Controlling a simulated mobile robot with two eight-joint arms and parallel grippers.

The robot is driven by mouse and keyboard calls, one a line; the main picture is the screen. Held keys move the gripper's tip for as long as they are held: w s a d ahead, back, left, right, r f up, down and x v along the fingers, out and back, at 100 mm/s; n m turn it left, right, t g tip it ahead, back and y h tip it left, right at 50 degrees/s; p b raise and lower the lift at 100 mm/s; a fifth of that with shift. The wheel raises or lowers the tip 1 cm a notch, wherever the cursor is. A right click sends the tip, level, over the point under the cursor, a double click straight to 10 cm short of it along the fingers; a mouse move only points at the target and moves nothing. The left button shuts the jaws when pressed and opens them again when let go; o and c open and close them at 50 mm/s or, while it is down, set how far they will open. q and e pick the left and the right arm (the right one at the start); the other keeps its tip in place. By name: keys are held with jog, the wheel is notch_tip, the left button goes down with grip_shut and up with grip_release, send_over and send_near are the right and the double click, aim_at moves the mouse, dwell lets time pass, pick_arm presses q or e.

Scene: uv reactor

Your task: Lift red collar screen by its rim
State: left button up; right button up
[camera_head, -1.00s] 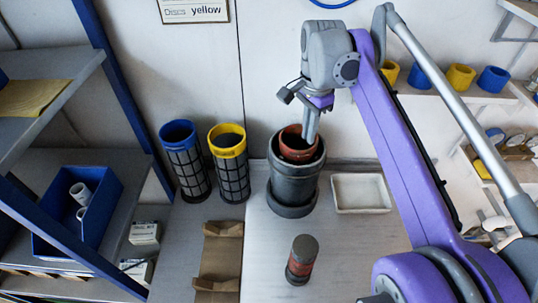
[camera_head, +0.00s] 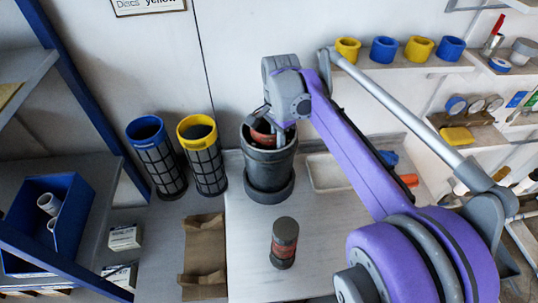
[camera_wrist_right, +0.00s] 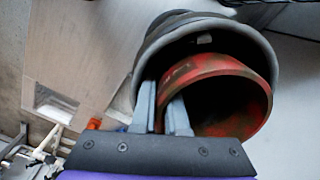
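The red collar screen (camera_head: 262,138) sits inside the dark grey vessel (camera_head: 270,165), with its red rim showing at the mouth. The right wrist view shows its worn red rim (camera_wrist_right: 200,68) within the grey vessel rim (camera_wrist_right: 190,28). My right gripper (camera_head: 281,128) reaches down into the vessel mouth. In the right wrist view its two fingers (camera_wrist_right: 163,108) are a little apart at the left side of the red rim, one of them inside the collar. Whether they press on the wall is unclear. My left gripper is out of view.
A blue-topped screen (camera_head: 157,158) and a yellow-topped screen (camera_head: 203,155) stand left of the vessel. A grey-and-red cylinder (camera_head: 284,243) stands in front. A brown cradle (camera_head: 204,250) lies front left and a white tray (camera_head: 325,173) to the right.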

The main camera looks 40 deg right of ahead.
grip_shut()
jog(key=shift+r, duration=0.2)
dwell(1.5)
